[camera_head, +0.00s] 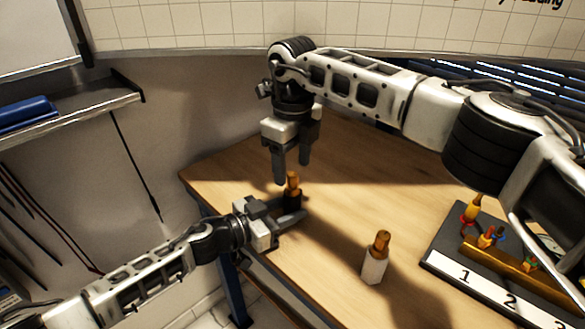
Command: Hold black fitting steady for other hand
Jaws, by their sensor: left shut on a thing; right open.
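The black fitting (292,200) stands upright on the wooden table near its left edge, with a brass-coloured top. My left gripper (291,211) is shut on its dark body from the left, low over the table. My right gripper (292,172) points down from above, just over the brass top. Its fingers are open with a small gap, and I cannot tell whether they touch the top.
A white fitting (374,267) with a brass top stands on the table to the right. A dark board (447,240) with a numbered white strip and several coloured parts lies farther right. The table (345,180) is clear between them. A blue object (27,114) lies on a shelf at left.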

